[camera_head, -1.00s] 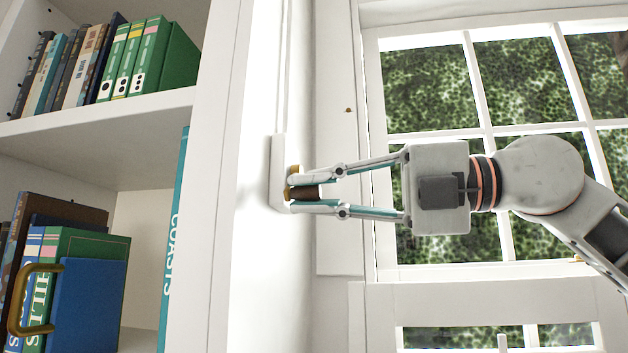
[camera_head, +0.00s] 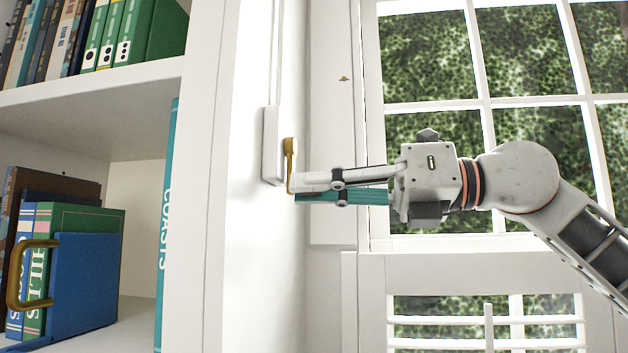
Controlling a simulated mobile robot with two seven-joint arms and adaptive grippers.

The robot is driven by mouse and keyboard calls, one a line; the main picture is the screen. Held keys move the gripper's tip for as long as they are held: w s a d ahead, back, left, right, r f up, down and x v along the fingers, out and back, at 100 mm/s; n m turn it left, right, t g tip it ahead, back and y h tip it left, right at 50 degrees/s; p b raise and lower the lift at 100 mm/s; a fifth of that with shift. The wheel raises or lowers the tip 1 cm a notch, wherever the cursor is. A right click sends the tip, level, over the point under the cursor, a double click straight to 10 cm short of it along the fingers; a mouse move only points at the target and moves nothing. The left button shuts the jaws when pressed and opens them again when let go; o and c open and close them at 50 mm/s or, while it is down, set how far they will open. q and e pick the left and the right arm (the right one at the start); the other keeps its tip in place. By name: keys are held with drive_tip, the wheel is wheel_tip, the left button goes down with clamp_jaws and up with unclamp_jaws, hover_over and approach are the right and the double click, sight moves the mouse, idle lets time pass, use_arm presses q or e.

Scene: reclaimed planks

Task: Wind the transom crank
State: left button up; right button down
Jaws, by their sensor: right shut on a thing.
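The transom crank (camera_head: 289,160) is a small brass arm on a white wall housing (camera_head: 270,146) beside the window. Its arm hangs down from the hub at the top, and its lower end meets my right gripper's fingertips. My right gripper (camera_head: 298,190) comes in from the right, turned so that one finger largely covers the other. It is shut on the crank's handle, which the fingers hide. My left gripper is not in view.
A white bookcase (camera_head: 205,180) with several books fills the left; its side panel stands close to the crank.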

drive_tip(key=shift+w+f+n, duration=0.15)
drive_tip(key=shift+w+n, duration=0.05)
drive_tip(key=shift+n, duration=0.2)
drive_tip(key=c, duration=2)
unclamp_jaws()
drive_tip(key=shift+a, duration=0.15)
drive_tip(key=shift+d, duration=0.3)
drive_tip(key=d, duration=0.3)
drive_tip(key=s+d, duration=0.1)
drive_tip(key=d, duration=0.3)
drive_tip(key=s+d, duration=0.1)
drive_tip(key=d, duration=0.3)
drive_tip(key=shift+s+d, duration=0.15)
drive_tip(key=shift+s, duration=0.05)
